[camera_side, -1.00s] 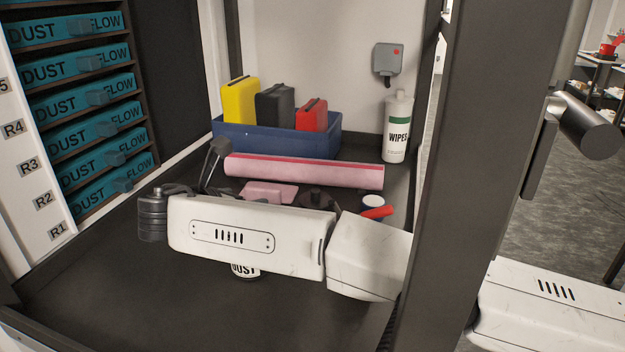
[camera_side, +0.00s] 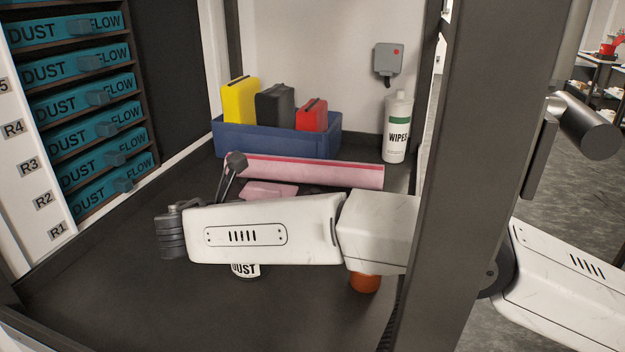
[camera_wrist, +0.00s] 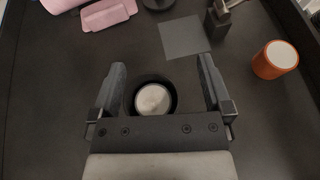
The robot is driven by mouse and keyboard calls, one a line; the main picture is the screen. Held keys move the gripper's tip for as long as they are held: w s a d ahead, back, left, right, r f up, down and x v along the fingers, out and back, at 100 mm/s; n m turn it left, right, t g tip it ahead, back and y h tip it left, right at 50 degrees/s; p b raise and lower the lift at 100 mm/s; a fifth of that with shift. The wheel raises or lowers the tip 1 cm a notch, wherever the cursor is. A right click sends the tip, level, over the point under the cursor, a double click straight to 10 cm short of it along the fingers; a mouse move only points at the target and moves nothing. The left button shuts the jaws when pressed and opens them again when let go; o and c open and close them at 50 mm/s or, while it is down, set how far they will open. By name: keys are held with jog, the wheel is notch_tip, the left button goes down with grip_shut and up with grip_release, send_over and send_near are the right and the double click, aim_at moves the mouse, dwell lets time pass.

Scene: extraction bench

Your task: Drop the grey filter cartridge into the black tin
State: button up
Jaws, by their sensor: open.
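In the wrist view, my gripper (camera_wrist: 162,64) is open, one finger on each side of the black tin (camera_wrist: 131,97). A pale grey round face, which looks like the end of the grey filter cartridge (camera_wrist: 153,99), shows inside the tin's dark rim. The fingers are apart from it and hold nothing. How deep the cartridge sits cannot be told. In the side view, a can with a white DUST label (camera_side: 245,270), likely this tin, shows below my arm; its top is hidden. My gripper's fingers are hidden behind the arm there.
An orange cylinder (camera_wrist: 275,60) stands to the right in the wrist view. A grey square (camera_wrist: 185,38) lies on the bench, near a dark clamp-like object (camera_wrist: 222,14). A pink pad (camera_wrist: 108,14) and pink roll (camera_side: 305,171) lie behind. A blue bin (camera_side: 270,139) and wipes bottle (camera_side: 397,128) stand at the back.

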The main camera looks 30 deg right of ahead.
jog(key=w+d+f, duration=0.1)
jog(key=d+f, duration=0.1)
jog(key=d, duration=0.2)
jog(key=w+d+f, duration=0.2)
jog(key=d+f, duration=0.1)
jog(key=d, duration=0.1)
jog(key=w+d+f, duration=0.1)
jog(key=d+f, duration=0.2)
jog(key=d, duration=0.2)
jog(key=shift+w+f, duration=0.15)
jog(key=shift+f, duration=0.05)
jog(key=shift+w+d+f, duration=0.45)
jog(key=shift+d+f, duration=0.15)
jog(key=shift+f, duration=0.15)
jog(key=shift+w, duration=0.1)
